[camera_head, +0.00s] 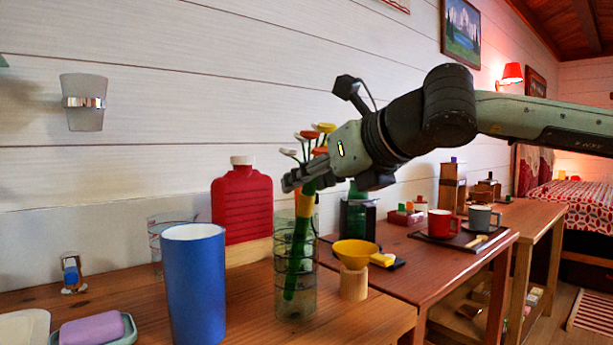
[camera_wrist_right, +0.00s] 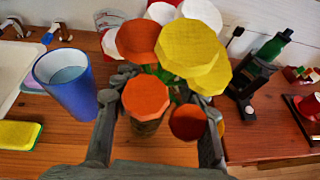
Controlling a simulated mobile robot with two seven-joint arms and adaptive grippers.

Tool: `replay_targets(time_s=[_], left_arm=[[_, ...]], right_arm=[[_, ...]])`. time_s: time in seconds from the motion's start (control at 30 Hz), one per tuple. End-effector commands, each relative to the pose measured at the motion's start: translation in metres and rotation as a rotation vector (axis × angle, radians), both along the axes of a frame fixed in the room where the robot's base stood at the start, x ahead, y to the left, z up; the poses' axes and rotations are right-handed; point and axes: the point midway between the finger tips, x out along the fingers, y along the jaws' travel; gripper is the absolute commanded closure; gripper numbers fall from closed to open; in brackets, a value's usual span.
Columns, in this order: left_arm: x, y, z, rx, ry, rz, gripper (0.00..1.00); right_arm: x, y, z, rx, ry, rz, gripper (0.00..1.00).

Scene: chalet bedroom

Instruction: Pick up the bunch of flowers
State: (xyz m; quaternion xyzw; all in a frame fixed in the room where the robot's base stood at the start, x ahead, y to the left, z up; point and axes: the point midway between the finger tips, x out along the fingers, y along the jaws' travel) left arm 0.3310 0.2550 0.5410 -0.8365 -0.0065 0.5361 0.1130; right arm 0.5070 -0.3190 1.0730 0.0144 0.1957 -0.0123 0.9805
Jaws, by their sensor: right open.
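The bunch of flowers (camera_head: 300,240) stands in a clear ribbed glass (camera_head: 296,305) on the wooden table, with green stems, a yellow band and orange, white and yellow heads. In the right wrist view the flower heads (camera_wrist_right: 185,50) fill the middle and hide most of the stems. My right gripper (camera_head: 300,181) reaches in from the right at the height of the upper stems, just below the heads. In the right wrist view its open fingers (camera_wrist_right: 155,120) lie on either side of the bunch. I cannot tell whether they touch it. My left gripper is not in view.
A blue cup (camera_head: 194,285) stands left of the glass, and a red bottle (camera_head: 242,205) stands behind it. A yellow bowl (camera_head: 355,254) on a wooden stand is close on the right. A soap dish (camera_head: 95,330) is at the front left.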

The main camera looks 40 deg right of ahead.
Motion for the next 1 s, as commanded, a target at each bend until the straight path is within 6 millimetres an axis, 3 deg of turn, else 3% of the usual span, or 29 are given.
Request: replay_targets(time_s=[0.3, 0.63, 1.0], left_arm=[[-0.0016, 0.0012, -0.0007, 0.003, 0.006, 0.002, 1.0], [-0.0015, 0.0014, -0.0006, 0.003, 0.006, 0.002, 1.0], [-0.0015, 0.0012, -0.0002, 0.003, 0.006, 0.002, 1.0]], right_arm=[[-0.0001, 0.0011, -0.0013, 0.0, 0.0, 0.0, 0.58], [-0.0001, 0.001, -0.0011, 0.0, 0.0, 0.0, 0.99], [0.0, 0.0009, 0.0008, 0.0, -0.002, -0.001, 1.0]])
